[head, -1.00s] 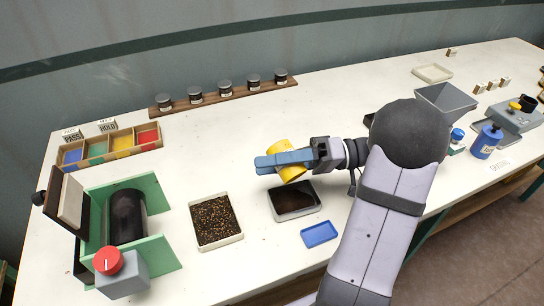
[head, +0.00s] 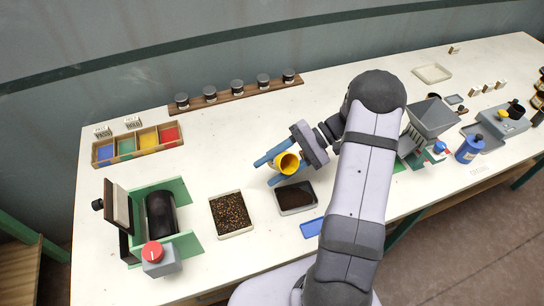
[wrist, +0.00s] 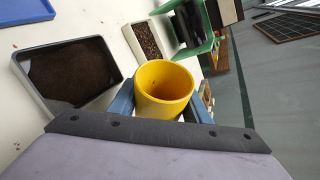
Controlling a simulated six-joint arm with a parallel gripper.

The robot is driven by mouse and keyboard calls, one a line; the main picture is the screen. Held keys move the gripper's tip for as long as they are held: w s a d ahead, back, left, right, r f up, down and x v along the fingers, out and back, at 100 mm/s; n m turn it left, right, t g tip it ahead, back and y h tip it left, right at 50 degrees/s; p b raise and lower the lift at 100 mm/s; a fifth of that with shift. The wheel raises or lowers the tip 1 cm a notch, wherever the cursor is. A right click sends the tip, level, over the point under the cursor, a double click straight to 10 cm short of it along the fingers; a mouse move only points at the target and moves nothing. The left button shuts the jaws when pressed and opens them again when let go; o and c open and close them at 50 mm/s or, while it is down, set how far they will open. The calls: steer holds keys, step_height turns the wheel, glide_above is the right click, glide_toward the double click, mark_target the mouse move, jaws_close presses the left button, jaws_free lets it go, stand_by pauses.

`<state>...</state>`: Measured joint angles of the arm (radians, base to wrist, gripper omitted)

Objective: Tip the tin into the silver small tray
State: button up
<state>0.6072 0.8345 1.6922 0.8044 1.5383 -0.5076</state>
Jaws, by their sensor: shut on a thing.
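My gripper (head: 283,168) is shut on the yellow tin (head: 287,163), with its blue fingers on either side of the tin. In the wrist view the tin (wrist: 163,88) shows its open mouth and a yellow inside with a few dark specks; no load is visible in it. In the head view the tin is tilted, its mouth toward the camera. It is just behind and left of a grey-rimmed tray (head: 314,190) holding dark brown grains. That tray (wrist: 62,117) is left of the tin in the wrist view. I cannot tell the tin's height above the table.
A pale tray of mixed brown grains (head: 250,231) lies left of the grey-rimmed one. A blue lid or tray (head: 311,228) is in front, partly behind my arm. A green-framed drum (head: 161,214) stands at left. A grey hopper (head: 433,117) and a small grey tray (head: 453,99) are at right.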

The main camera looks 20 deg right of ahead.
steer(key=shift+r+m+g+h+p, duration=0.3)
steer(key=shift+m+g+p, duration=0.5)
steer(key=shift+p, duration=0.2)
steer(key=f+m, duration=0.1)
steer(key=w+g, duration=0.1)
steer(key=w+f+m+g+b, duration=0.1)
steer(key=shift+w+a+f+m, duration=0.1)
steer(key=shift+a+f+m, duration=0.15)
steer(key=shift+f+m, duration=0.1)
steer(key=w+f+m+g+b, duration=0.1)
steer(key=b, duration=0.1)
steer(key=shift+w+a+f+m+g+b, duration=0.1)
steer(key=shift+f+m+g+b, duration=0.2)
steer(key=shift+f+b, duration=0.1)
steer(key=shift+w+m+g, duration=0.2)
steer(key=shift+m+g, duration=0.05)
steer(key=shift+g, duration=0.05)
steer(key=shift+r, duration=0.15)
steer(key=shift+r+p, duration=1.3)
steer(key=shift+r, duration=0.7)
